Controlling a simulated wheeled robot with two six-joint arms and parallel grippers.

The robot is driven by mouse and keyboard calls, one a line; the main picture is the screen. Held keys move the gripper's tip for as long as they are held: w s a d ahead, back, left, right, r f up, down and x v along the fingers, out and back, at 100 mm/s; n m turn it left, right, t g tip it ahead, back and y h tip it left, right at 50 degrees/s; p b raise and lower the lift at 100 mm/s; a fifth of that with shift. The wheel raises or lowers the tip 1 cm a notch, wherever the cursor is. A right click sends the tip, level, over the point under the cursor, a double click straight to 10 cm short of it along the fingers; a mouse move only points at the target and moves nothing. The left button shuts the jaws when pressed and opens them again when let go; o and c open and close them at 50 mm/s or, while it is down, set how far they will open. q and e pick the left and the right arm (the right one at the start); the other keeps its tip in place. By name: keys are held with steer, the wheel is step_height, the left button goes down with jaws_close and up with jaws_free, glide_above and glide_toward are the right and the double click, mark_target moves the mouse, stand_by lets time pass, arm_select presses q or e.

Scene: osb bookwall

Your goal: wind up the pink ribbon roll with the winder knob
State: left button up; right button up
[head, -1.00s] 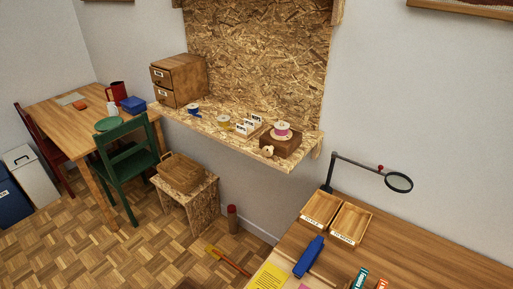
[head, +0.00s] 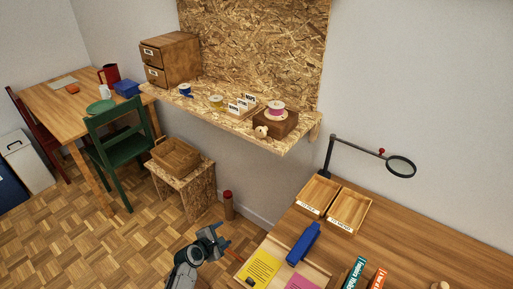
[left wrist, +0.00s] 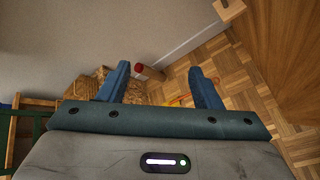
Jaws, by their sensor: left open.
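The pink ribbon roll (head: 276,113) sits with a pale disc on top of a brown wooden box (head: 283,127) at the right end of the chipboard wall shelf. A pale wooden winder knob (head: 261,132) shows at the front left of the box. My left gripper (head: 232,245) is low in the head view, in front of and below the shelf, well apart from the roll and knob. Its two blue fingers also show in the left wrist view (left wrist: 160,72), spread with nothing between them. The roll and knob are not seen in that wrist view. My right gripper is not in view.
The shelf (head: 220,112) also holds a card rack (head: 241,107), a yellow roll (head: 216,101), a blue roll (head: 185,90) and a drawer box (head: 170,59). A desk with trays (head: 349,208) and a magnifier lamp (head: 401,166) stands at right. A stool with a basket (head: 176,156) is below.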

arm_select(q)
steer(key=w+d+r+n+t+h+p, duration=0.1)
steer(key=w+d+r+n, duration=0.15)
steer(key=r, duration=0.65)
steer(key=w+d+r+n+t+h, duration=0.15)
steer(key=w+r, duration=0.25)
steer(key=r, duration=0.5)
steer(key=n+t+h+p, duration=0.2)
steer(key=n+h, duration=0.1)
glide_toward(259, 132)
steer(key=p+x, duration=0.1)
steer(key=x, duration=0.8)
steer(key=shift+d, duration=0.1)
steer(key=shift+s, duration=0.1)
steer(key=c, duration=1)
